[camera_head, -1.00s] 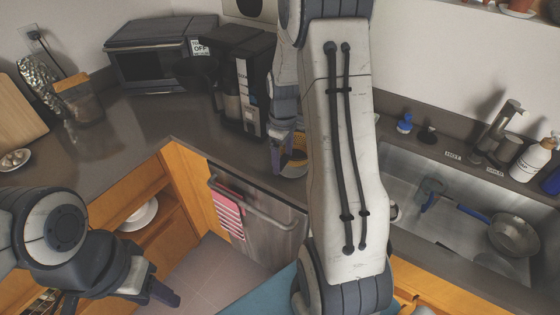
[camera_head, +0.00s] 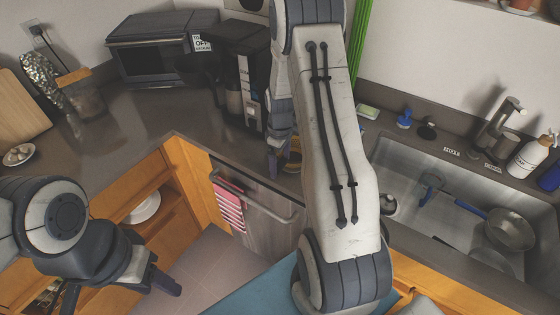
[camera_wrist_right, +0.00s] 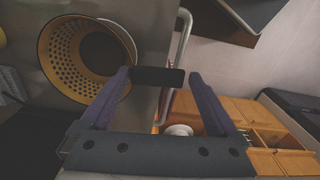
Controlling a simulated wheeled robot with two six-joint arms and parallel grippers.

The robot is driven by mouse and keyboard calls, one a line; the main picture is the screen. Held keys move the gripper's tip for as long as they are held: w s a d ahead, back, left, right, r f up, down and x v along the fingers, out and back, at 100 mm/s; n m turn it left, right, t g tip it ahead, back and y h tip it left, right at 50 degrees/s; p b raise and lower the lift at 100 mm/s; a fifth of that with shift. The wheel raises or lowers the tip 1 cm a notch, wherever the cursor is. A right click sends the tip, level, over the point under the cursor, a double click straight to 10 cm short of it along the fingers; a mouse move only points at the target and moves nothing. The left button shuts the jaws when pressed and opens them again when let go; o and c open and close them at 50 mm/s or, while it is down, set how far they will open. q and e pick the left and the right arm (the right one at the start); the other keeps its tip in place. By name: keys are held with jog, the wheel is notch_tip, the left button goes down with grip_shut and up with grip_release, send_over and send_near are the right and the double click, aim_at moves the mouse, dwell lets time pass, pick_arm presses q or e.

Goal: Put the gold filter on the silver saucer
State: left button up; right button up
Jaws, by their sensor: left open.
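The gold filter (camera_wrist_right: 72,58), a perforated cone with a pale rim, lies on the grey counter at the left of the right wrist view. A short dark bar (camera_wrist_right: 160,77), seemingly its handle, spans the space between my right gripper's fingers (camera_wrist_right: 159,78). These fingers are apart. In the head view only a yellow sliver of the filter (camera_head: 292,160) shows beside my right gripper (camera_head: 279,158), mostly hidden by my arm. My left gripper (camera_head: 118,291) is open and empty, low at the left. I cannot make out a silver saucer for certain.
A pale plate (camera_head: 144,209) sits on an open cabinet shelf. A coffee machine (camera_head: 243,80) stands behind the filter, with a microwave (camera_head: 162,48) to its left. The sink (camera_head: 440,175) with a pan (camera_head: 508,230) is at right. The left counter has free room.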

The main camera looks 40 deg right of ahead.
jog(key=shift+r, duration=0.1)
jog(key=shift+r, duration=0.2)
notch_tip(320, 180, up, 12)
jog(key=b, duration=0.3)
jog(key=a+r, duration=0.2)
jog(key=a, duration=0.7)
jog(key=s+a+r+n, duration=0.1)
jog(key=s+a, duration=0.6)
jog(key=a, duration=0.5)
jog(key=s+a, duration=0.4)
jog(key=s, duration=0.4)
jog(key=s+a+y, duration=0.1)
jog(key=s+a, duration=0.3)
jog(key=s, duration=0.4)
jog(key=shift+s+a+n, duration=0.25)
jog(key=shift+a+n, duration=0.05)
jog(key=shift+a, duration=0.05)
